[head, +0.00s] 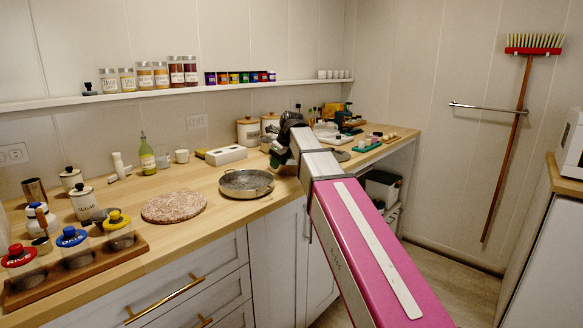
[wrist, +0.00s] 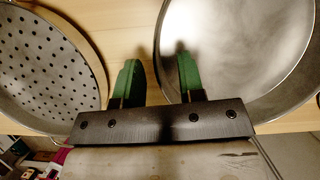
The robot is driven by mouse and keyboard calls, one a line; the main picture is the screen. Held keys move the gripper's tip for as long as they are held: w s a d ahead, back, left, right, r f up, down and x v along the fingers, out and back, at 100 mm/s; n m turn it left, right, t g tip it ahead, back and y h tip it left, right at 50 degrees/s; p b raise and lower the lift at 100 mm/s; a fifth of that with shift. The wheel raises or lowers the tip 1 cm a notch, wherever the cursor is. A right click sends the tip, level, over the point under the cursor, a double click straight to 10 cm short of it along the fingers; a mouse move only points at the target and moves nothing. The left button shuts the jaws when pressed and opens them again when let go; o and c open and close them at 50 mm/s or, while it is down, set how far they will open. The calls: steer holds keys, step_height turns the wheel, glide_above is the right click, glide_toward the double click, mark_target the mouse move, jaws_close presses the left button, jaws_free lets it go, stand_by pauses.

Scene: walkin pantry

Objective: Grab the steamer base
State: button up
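A round, shallow metal pan (head: 246,184) stands on the wooden counter left of my gripper (head: 278,160). In the wrist view, a round vessel with a perforated floor (wrist: 40,60) lies at left, and a larger smooth metal pan (wrist: 235,50) lies at right. No label shows which is the steamer base. My gripper (wrist: 158,62) has its two green fingers apart, with nothing held. The smooth pan's left rim appears between the fingers in the picture, and the right finger overlaps the pan. Contact and height cannot be told. In the head view my arm hides part of the counter there.
A round stone board (head: 174,206) and a rack of jars (head: 78,256) are at the left. A white box (head: 226,155) and canisters (head: 249,132) stand behind. The counter's front edge (wrist: 285,126) is close to the pans.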

steer(key=shift+x, duration=0.8)
jaws_close()
steer(key=shift+r, duration=0.1)
